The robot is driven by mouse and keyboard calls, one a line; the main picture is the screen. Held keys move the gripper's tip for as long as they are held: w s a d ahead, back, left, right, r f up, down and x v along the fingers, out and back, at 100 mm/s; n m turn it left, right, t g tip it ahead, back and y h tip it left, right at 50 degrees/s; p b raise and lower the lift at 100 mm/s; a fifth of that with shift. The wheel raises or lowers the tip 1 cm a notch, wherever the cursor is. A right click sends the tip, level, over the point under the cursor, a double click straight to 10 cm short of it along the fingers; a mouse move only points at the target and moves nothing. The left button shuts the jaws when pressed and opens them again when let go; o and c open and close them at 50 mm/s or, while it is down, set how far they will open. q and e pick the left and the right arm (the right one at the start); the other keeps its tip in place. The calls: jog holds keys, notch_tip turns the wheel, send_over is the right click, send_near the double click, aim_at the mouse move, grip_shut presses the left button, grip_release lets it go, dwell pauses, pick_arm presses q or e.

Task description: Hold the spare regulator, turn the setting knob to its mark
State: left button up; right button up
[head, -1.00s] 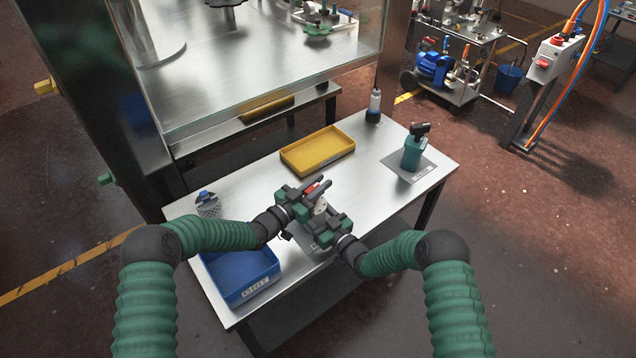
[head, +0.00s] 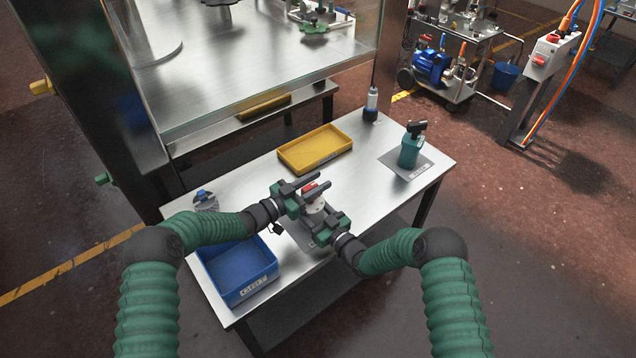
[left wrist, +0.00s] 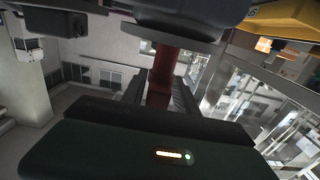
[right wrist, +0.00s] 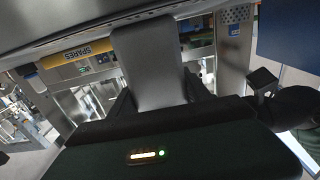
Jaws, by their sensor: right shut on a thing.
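The spare regulator (head: 315,206), a pale body with a red setting knob (head: 309,187) on top, is over the middle of the steel table. My right gripper (head: 326,218) is shut on its body, which shows as a grey block (right wrist: 150,65) between the fingers in the right wrist view. My left gripper (head: 313,183) has its fingers apart on either side of the red knob. In the left wrist view a red part (left wrist: 162,75) stands between the dark fingers; contact is unclear. The mark on the knob cannot be made out.
A yellow tray (head: 281,157) lies at the back of the table (head: 238,185). A blue bin (head: 272,283) is at the front left. A teal bottle-like tool (head: 409,152) stands on a grey mat at the right. A small blue-topped part (head: 203,196) is at the left edge.

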pick_arm(q)
jog(key=shift+o, duration=0.3)
jog(key=shift+d, duration=0.1)
pick_arm(e)
jog(key=shift+f, duration=0.1)
pick_arm(q)
notch_tip(320, 180, up, 10)
jog(key=shift+f, duration=0.1)
pick_arm(e)
jog(key=o, duration=1.8)
